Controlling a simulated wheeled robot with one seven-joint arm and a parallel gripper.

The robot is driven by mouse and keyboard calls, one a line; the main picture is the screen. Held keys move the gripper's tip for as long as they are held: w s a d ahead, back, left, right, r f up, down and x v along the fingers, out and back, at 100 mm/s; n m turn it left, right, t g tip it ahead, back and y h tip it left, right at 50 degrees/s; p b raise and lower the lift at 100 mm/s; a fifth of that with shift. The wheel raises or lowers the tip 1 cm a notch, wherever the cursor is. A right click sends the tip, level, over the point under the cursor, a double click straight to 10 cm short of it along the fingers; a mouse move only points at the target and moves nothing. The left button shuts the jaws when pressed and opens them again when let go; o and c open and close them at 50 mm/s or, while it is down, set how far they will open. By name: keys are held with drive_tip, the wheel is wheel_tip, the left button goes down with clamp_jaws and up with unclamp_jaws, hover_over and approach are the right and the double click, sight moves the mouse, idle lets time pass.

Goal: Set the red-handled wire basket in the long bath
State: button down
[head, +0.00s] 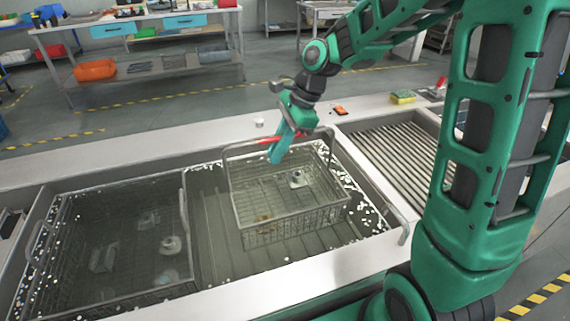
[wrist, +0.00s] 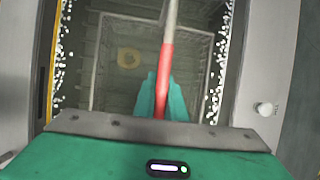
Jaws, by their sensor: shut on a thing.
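My gripper (head: 280,150) is shut on the red grip of the wire basket's handle. The red handle (wrist: 167,65) runs between my teal fingers (wrist: 162,98) in the wrist view. The red-handled wire basket (head: 292,222) hangs level below, within the right part of the long bath's outline. A pale metal part (head: 297,179) and a brass ring (wrist: 128,58) lie in it. I cannot tell whether its bottom touches the liquid or the floor. The long bath (head: 300,266) holds dark liquid with white foam specks along its edges.
Another wire basket (head: 187,214) with several metal parts fills the bath's left part, with a dark gap between the baskets. A slatted drain rack (head: 400,155) lies to the right. A small white knob (head: 259,122) and a yellow sponge (head: 403,97) are on the back ledge.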

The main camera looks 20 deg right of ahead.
drive_tip(key=w+d+f, duration=0.2)
drive_tip(key=d+f, duration=0.2)
drive_tip(key=f, duration=0.3)
drive_tip(key=shift+w+d, duration=0.3)
drive_tip(key=shift+w, duration=0.1)
drive_tip(key=c, duration=1.8)
unclamp_jaws()
drive_tip(key=shift+f, duration=0.15)
drive_tip(key=w+v, duration=0.1)
drive_tip(key=v, duration=1.1)
drive_tip(key=s+d+n+h, duration=0.1)
drive_tip(key=s+d+n, duration=0.2)
drive_tip(key=s, duration=0.7)
drive_tip(key=s+d+f+n+h, duration=0.1)
drive_tip(key=s+d+n, duration=0.3)
drive_tip(key=s, duration=0.7)
drive_tip(key=s+d+n+g+h, duration=0.1)
drive_tip(key=s+d+n, duration=0.3)
drive_tip(key=s, duration=0.6)
drive_tip(key=shift+s+d+f+h, duration=0.15)
drive_tip(key=shift+d+f+h, duration=0.25)
drive_tip(key=shift+d+h, duration=0.35)
